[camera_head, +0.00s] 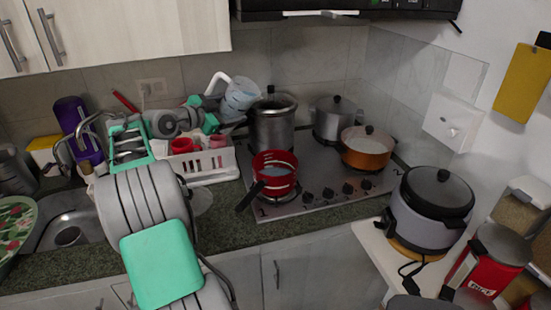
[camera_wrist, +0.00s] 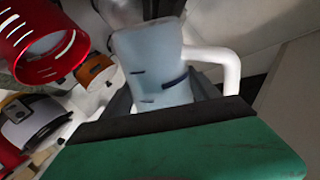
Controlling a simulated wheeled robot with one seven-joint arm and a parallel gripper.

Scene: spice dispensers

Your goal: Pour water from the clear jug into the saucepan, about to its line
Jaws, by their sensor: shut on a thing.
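The clear jug (camera_head: 242,94) looks pale blue and has a white handle. My gripper (camera_head: 222,108) is shut on its body and holds it in the air, tilted, up and left of the saucepan. In the wrist view, the jug (camera_wrist: 148,62) sits between my fingers, with its handle to the right. The red saucepan (camera_head: 275,162) stands on the front left of the hob, its dark handle pointing lower left. A grey-blue surface shows inside it; I cannot tell how much is water. It also shows in the wrist view (camera_wrist: 20,28). No stream is visible.
A tall steel pot (camera_head: 272,124) stands behind the saucepan on the hob (camera_head: 310,208). A grey pot (camera_head: 332,120) and an orange pot (camera_head: 366,150) are right of it. A white dish rack (camera_head: 215,164) is on the left. A rice cooker (camera_head: 430,220) stands at the right.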

